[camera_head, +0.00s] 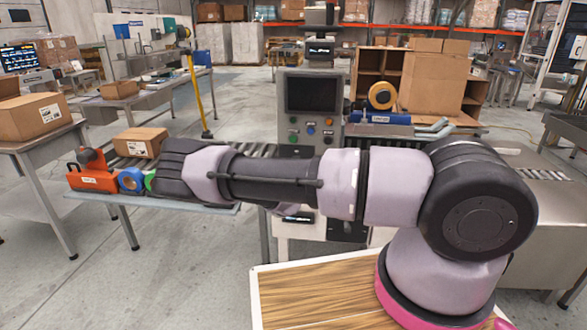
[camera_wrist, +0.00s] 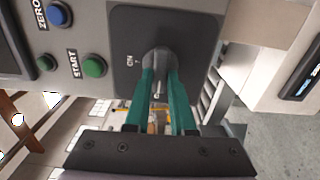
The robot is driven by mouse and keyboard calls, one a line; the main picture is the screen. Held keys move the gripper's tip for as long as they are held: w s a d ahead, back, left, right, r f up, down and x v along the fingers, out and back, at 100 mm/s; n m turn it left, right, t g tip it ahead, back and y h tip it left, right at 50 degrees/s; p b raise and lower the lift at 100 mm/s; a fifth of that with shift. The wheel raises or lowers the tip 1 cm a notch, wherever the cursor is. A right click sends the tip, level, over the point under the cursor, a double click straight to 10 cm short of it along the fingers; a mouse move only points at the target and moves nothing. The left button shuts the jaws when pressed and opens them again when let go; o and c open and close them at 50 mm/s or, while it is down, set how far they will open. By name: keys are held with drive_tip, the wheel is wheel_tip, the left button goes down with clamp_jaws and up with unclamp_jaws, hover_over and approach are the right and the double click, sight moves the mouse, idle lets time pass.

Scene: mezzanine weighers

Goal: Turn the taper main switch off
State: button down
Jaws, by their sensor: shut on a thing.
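In the wrist view, a grey rotary switch knob (camera_wrist: 158,54) sits on a dark square plate (camera_wrist: 127,28) on a grey panel. The word ON is printed on the plate, left of the knob in this view. My gripper (camera_wrist: 158,74) has two green fingers shut on the knob, one on each side. The fingertips partly cover the knob, so its exact pointing direction is hard to tell. In the head view my arm reaches left across the scene, and my fingers and the switch cannot be made out.
Blue ZERO (camera_wrist: 58,14) and green START (camera_wrist: 94,67) buttons sit close to the switch. In the head view, a grey console (camera_head: 310,96) with a screen stands behind my arm. An orange tape dispenser (camera_head: 92,172) and a cardboard box (camera_head: 140,142) are at the left.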

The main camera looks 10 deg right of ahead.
drive_tip(key=shift+f, duration=0.1)
drive_tip(key=c, duration=0.8)
unclamp_jaws()
drive_tip(key=shift+o, duration=0.2)
drive_tip(key=v, duration=1.1)
drive_tip(key=shift+d, duration=0.1)
